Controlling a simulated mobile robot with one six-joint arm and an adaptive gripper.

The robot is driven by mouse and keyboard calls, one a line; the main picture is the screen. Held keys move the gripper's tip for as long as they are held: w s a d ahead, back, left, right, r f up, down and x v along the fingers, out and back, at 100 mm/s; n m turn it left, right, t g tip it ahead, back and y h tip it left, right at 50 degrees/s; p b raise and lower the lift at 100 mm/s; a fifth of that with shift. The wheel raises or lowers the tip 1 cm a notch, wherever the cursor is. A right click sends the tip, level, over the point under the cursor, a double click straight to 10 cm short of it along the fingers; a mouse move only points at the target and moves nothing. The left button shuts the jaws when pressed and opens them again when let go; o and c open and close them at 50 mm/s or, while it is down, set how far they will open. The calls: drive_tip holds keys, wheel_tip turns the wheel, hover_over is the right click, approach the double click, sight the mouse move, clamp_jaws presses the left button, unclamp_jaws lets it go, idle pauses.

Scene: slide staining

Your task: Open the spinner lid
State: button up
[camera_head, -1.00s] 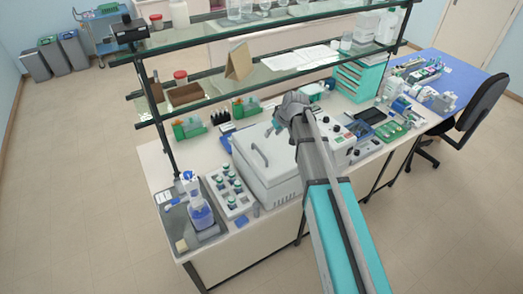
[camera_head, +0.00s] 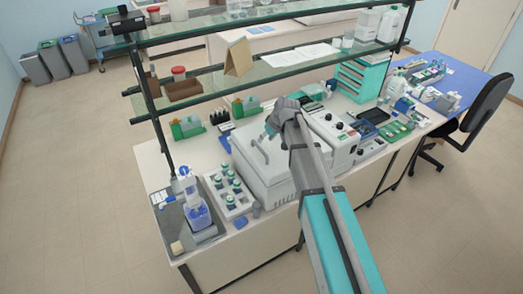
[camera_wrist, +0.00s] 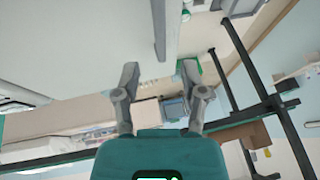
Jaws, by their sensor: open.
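The spinner (camera_head: 270,185) is a white box on the bench, with its lid (camera_head: 244,143) closed. A grey bar handle (camera_head: 259,151) stands on the lid. My gripper (camera_head: 268,132) is over the lid, close to the back end of the handle. In the wrist view my gripper (camera_wrist: 159,69) is open, its two fingers apart with nothing between them. The handle (camera_wrist: 166,28) shows just ahead of the fingertips, roughly in line with the gap. The pale lid surface (camera_wrist: 80,40) fills the upper left there. My arm hides the right part of the spinner in the head view.
A rack of capped bottles (camera_head: 229,193) and a blue-liquid wash bottle (camera_head: 197,212) stand left of the spinner. A control unit with knobs (camera_head: 332,135) is at its right. Glass shelves (camera_head: 230,70) run above the bench's back, behind my gripper.

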sight(261, 146)
drive_tip(key=shift+b+x, duration=2.35)
drive_tip(key=shift+x, duration=0.55)
clamp_jaws()
